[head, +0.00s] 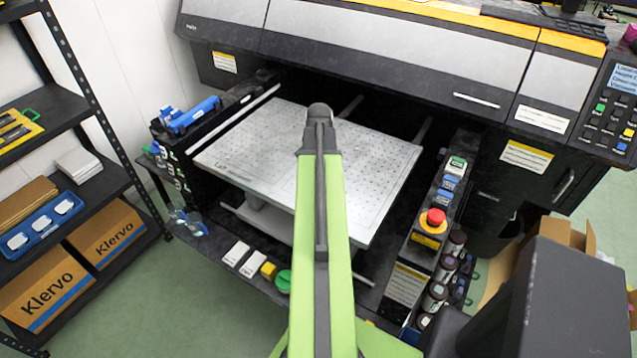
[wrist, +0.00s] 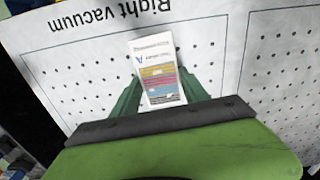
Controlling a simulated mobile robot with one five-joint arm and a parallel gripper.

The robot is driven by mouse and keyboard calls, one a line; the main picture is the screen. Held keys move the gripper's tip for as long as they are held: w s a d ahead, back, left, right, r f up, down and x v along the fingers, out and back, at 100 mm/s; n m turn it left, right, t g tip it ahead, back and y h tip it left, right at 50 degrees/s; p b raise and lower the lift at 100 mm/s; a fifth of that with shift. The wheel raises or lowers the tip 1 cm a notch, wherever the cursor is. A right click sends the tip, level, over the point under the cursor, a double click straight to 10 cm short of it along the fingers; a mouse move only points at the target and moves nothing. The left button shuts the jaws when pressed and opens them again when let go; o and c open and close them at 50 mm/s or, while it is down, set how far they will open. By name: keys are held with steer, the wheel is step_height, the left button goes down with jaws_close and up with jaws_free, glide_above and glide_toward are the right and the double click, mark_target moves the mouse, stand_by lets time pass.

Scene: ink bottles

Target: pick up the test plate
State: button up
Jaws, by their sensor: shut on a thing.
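The test plate (wrist: 158,62) is a small white card with printed text, a letter A and coloured stripes, seen in the wrist view. My gripper (wrist: 160,75) has its two dark green fingers on either side of the plate and is shut on it. The plate is over the white perforated print bed (wrist: 225,60); I cannot tell whether it touches the bed or is raised. In the head view my arm covers the middle of the bed (head: 245,150), and the plate and gripper fingers are hidden.
The large printer (head: 390,50) overhangs the back of the bed. A red emergency button (head: 433,217) and several ink bottles (head: 446,268) stand to the right. Blue items (head: 190,115) lie at the left. A shelf (head: 95,185) with boxes stands far left, with green floor between.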

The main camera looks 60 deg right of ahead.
step_height(320, 180, up, 4)
steer(key=p, duration=0.4)
steer(key=shift+r, duration=0.25)
steer(key=s+d+r+p, duration=0.6)
steer(key=s+d, duration=0.1)
steer(key=s, duration=0.1)
steer(key=shift+s+d+r+p, duration=0.25)
steer(key=shift+s+d+p, duration=0.1)
steer(key=shift+p, duration=0.05)
